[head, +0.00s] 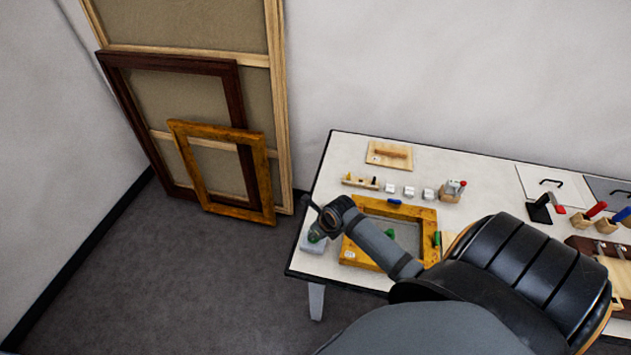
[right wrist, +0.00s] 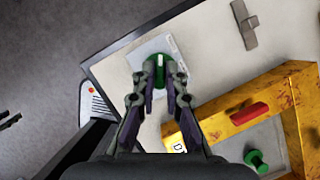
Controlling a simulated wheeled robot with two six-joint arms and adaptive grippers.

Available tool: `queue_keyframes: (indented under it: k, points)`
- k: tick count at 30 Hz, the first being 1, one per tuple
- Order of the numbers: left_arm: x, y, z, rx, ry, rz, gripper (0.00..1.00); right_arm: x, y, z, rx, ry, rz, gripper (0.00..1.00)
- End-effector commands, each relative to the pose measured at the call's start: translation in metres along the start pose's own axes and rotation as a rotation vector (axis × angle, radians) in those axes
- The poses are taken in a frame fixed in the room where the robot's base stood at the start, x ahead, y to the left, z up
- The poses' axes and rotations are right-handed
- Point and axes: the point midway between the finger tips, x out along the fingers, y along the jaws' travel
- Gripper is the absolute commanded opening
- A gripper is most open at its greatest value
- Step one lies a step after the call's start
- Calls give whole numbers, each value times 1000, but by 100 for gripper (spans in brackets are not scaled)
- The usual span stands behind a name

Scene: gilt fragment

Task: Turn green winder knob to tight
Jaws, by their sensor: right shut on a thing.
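The green winder knob (right wrist: 155,72) has a white bar across its top and stands on a pale grey block (right wrist: 146,50) at the table's corner.
A gilt frame (head: 413,210) lies right of the knob, with a red handle (right wrist: 250,114) on its near bar and a green piece (right wrist: 257,160) inside. Small white blocks and tools stand behind it on the white table (head: 345,150). Picture frames (head: 222,130) lean on the wall.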

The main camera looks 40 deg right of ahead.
Motion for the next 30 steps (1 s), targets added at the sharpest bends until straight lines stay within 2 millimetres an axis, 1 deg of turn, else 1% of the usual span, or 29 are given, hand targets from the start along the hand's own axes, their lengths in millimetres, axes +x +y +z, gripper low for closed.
queue_keyframes:
  k: [3, 4, 8, 9, 17, 20, 23, 30]
  points:
    - [0, 0, 0, 0, 0, 0, 40, 0, 0, -1, 0, 3, 1, 0]
    - [0, 0, 0, 0, 0, 0, 40, 0, 0, -1, 0, 3, 1, 15]
    - [0, 0, 0, 0, 0, 0, 40, 0, 0, -1, 0, 2, 1, 33]
    - [0, 0, 0, 0, 0, 0, 40, 0, 0, -1, 0, 2, 1, 34]
    - [0, -1, 1, 0, -1, -1, 40, 0, 0, 0, -4, 1, 2, 34]
    - [0, -1, 1, 0, -1, -1, 40, 0, -1, -1, -42, 2, 17, 34]
    - [0, -1, 1, 0, -1, -1, 40, 0, -3, -1, -137, 3, 56, 34]
    - [0, 0, 0, 0, 0, 0, 40, 1, -6, 2, -487, 1, 201, 34]
